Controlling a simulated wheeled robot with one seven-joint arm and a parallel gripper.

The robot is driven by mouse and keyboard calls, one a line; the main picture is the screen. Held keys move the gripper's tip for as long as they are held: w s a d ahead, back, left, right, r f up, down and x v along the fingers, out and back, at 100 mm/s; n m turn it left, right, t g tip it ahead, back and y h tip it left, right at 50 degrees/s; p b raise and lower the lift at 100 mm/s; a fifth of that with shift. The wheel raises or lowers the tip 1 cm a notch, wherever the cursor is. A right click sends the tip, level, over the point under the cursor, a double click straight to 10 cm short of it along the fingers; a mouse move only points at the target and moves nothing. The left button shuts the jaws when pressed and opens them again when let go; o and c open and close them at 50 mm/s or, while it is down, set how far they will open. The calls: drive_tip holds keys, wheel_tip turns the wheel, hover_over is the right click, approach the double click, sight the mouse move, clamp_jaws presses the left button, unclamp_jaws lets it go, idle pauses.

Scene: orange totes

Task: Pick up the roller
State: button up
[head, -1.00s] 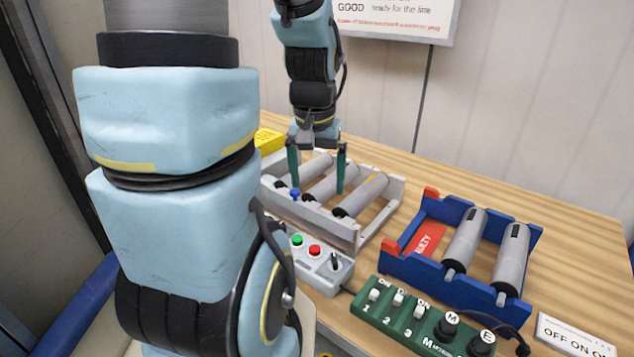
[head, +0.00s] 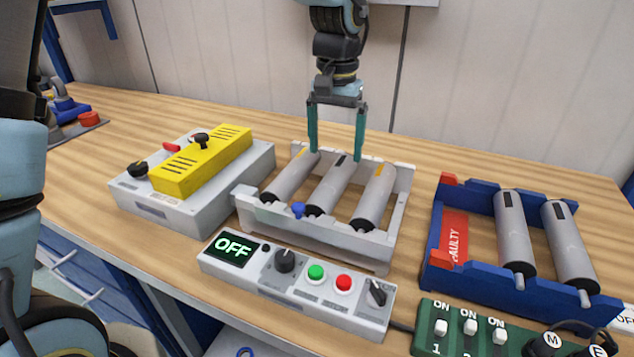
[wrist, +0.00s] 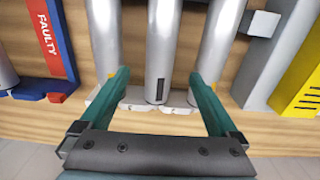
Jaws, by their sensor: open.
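Three grey rollers lie side by side in a pale grey frame (head: 400,200). The middle roller (head: 331,187) has a black mark near its far end; the left roller (head: 291,178) and right roller (head: 374,196) have yellow marks. My gripper (head: 336,154) is open and empty, pointing down over the far end of the middle roller. In the wrist view, the green fingers of my gripper (wrist: 158,76) appear on either side of the middle roller (wrist: 162,45), whose black mark shows between them. I cannot tell how far above it the fingertips are.
A blue rack (head: 435,268) labelled faulty holds two more black-marked rollers at right. A grey control box (head: 210,266) reading OFF stands in front of the frame. A box with a yellow cover (head: 203,160) stands left, and a green switch panel (head: 455,345) is front right.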

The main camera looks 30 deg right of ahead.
sight(332, 176)
wheel_tip(332, 176, down, 2)
drive_tip(key=shift+a, duration=0.1)
drive_tip(key=f, duration=0.1)
drive_tip(key=f+p, duration=0.1)
drive_tip(key=f, duration=0.1)
drive_tip(key=f+p, duration=0.1)
drive_tip(key=shift+s+a+f, duration=0.3)
drive_tip(key=shift+s+a, duration=0.05)
drive_tip(key=shift+a, duration=0.05)
drive_tip(key=shift+f, duration=0.5)
clamp_jaws()
